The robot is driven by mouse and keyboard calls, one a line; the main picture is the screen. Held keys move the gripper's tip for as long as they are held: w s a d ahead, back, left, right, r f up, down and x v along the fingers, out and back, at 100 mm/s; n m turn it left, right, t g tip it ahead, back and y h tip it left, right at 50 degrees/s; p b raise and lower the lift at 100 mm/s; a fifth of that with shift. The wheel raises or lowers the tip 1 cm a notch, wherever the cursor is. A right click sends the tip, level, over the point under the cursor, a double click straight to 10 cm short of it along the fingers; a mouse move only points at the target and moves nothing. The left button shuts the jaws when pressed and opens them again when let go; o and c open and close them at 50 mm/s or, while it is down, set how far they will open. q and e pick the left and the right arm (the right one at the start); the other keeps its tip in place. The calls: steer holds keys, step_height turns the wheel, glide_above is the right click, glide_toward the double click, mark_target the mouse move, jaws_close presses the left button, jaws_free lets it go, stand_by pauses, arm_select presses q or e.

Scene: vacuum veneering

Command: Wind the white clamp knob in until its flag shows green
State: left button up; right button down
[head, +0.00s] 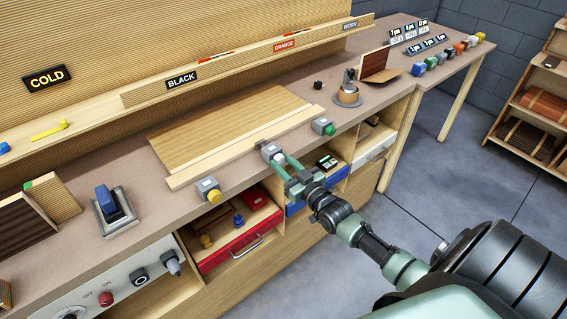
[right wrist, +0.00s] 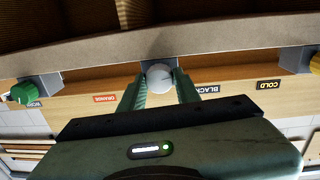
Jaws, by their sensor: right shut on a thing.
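The white clamp knob (right wrist: 160,77) sits between the two green fingers of my right gripper (right wrist: 161,90) in the right wrist view, and the fingers are shut on it. In the head view my right gripper (head: 284,167) reaches the grey middle clamp (head: 270,150) at the bench's front edge, and its fingers hide most of the knob. I cannot make out the clamp's flag or its colour. My left gripper is not in view.
A clamp with a yellow knob (head: 214,196) stands to the left and one with a green knob (head: 327,128) to the right. A wooden panel (head: 230,128) lies behind them. An open red drawer (head: 240,247) and a blue drawer (head: 297,208) stick out below.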

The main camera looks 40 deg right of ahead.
steer(key=shift+m, duration=0.5)
steer(key=c, duration=1)
jaws_free()
steer(key=shift+s+f, duration=0.1)
steer(key=shift+s, duration=0.4)
steer(key=s, duration=0.3)
steer(key=s+b, duration=0.1)
steer(key=s, duration=0.3)
steer(key=shift+r, duration=0.2)
steer(key=shift+w+d, duration=0.1)
